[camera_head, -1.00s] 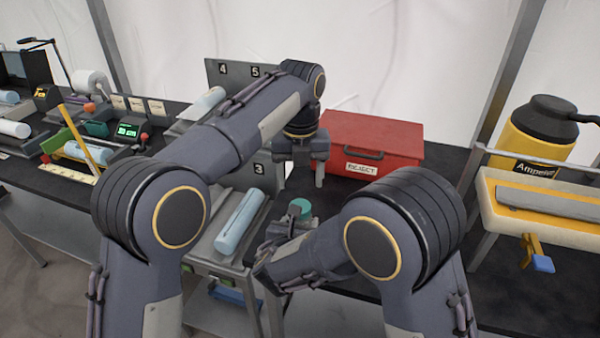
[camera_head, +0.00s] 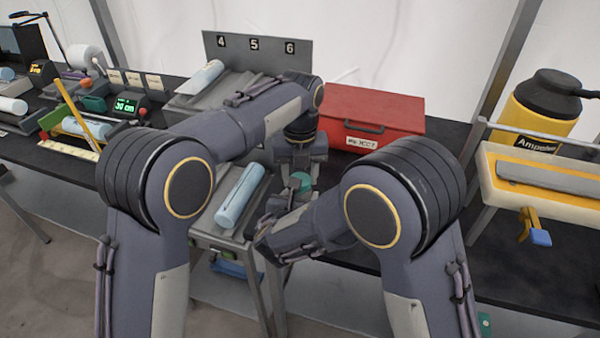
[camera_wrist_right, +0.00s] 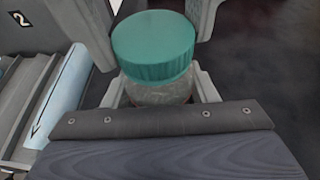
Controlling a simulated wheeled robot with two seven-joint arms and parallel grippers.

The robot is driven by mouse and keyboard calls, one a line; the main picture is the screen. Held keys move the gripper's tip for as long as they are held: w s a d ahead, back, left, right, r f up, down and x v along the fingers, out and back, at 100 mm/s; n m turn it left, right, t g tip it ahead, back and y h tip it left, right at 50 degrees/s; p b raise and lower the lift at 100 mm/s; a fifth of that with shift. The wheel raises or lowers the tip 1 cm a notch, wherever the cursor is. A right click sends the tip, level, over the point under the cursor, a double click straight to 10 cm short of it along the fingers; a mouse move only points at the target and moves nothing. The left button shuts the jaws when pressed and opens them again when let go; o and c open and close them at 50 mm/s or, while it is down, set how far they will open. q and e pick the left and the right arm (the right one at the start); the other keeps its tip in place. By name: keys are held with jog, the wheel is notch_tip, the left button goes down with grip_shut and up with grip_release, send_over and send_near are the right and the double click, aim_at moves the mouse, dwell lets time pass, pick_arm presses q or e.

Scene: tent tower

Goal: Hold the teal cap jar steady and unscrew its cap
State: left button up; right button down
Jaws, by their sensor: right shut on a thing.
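The jar's teal cap (camera_head: 301,181) shows below my left gripper. In the right wrist view the teal cap (camera_wrist_right: 153,46) sits on top of a clear jar body (camera_wrist_right: 160,92), which stands upright. My right gripper (camera_wrist_right: 160,90) is shut on the jar body, one finger on each side. My left gripper (camera_head: 302,174) has come down from above. Its fingers stand apart on both sides of the cap in the right wrist view, with small gaps showing, so it looks open. The jar's lower part is hidden by my right gripper.
A red reject box (camera_head: 372,117) stands just behind on the dark table. A rack with a pale blue cylinder (camera_head: 241,195) is close on the left. A yellow Ampelwerk canister (camera_head: 538,120) and a yellow-edged tray (camera_head: 550,190) are at the right.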

pick_arm(q)
jog(key=c, duration=0.6)
jog(key=shift+o, duration=0.2)
jog(key=n, duration=1.3)
jog(key=shift+n, duration=0.4)
jog(key=n, duration=0.5)
jog(key=shift+r, duration=0.1)
jog(key=n, duration=0.2)
jog(key=shift+n, duration=0.4)
jog(key=n, duration=0.7)
jog(key=shift+n, duration=0.4)
jog(key=n, duration=0.7)
jog(key=shift+n, duration=0.4)
jog(key=n, duration=0.5)
jog(key=shift+n, duration=0.3)
jog(key=n, duration=1.1)
jog(key=shift+r, duration=0.1)
